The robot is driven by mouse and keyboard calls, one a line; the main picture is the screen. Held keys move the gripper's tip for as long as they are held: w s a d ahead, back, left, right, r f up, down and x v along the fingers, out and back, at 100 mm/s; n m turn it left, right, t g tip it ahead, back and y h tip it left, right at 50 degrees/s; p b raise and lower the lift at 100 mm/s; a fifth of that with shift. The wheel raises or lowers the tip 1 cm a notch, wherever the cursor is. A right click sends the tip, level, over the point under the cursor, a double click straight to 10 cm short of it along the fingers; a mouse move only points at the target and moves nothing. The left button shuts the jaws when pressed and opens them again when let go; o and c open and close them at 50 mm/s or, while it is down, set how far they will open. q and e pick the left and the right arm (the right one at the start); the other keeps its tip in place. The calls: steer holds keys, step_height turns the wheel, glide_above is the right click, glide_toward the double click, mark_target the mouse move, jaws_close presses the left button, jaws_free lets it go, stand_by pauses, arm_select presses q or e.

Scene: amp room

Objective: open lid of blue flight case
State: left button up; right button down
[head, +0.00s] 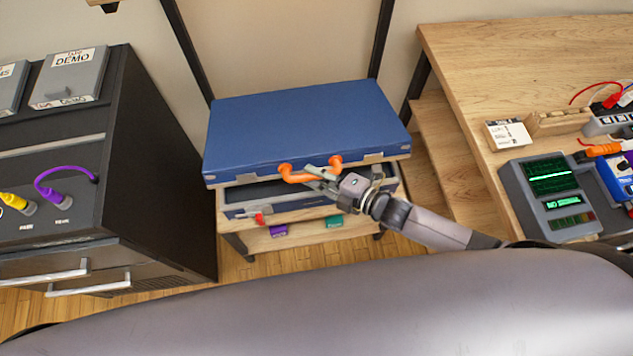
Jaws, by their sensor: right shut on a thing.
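The blue flight case (300,122) stands on a small wooden stand in the middle of the head view. Its blue lid is tilted slightly, with a dark gap along the front between lid and base (285,197). An orange handle (293,177) sits on the lid's front edge. My right gripper (318,175) reaches in from the right and is shut on the orange handle. Its fingers cover the handle's middle. The inside of the case is mostly hidden by the lid. My left gripper is not in view.
A black cabinet (160,160) with yellow and purple plugs stands close on the left. A wooden workbench (500,80) with a green-screened device (550,177) is on the right. The wooden stand (310,238) holds small purple and green items below the case. A wall is behind.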

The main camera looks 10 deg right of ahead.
steer(key=w+r+p, duration=0.1)
steer(key=w+r, duration=0.1)
steer(key=r, duration=0.1)
steer(key=w+r+p, duration=0.1)
steer(key=r+p, duration=0.1)
steer(key=r, duration=0.1)
steer(key=w+r+p, duration=0.1)
steer(key=w+r, duration=0.1)
steer(key=r, duration=0.1)
steer(key=shift+w+r, duration=0.3)
steer(key=shift+w+r+p, duration=0.35)
steer(key=shift+p, duration=0.1)
steer(key=c, duration=1.5)
jaws_free()
steer(key=shift+c, duration=0.2)
steer(key=shift+s+d, duration=0.4)
steer(key=shift+s, duration=0.05)
steer(key=v, duration=1.1)
steer(key=shift+f, duration=0.1)
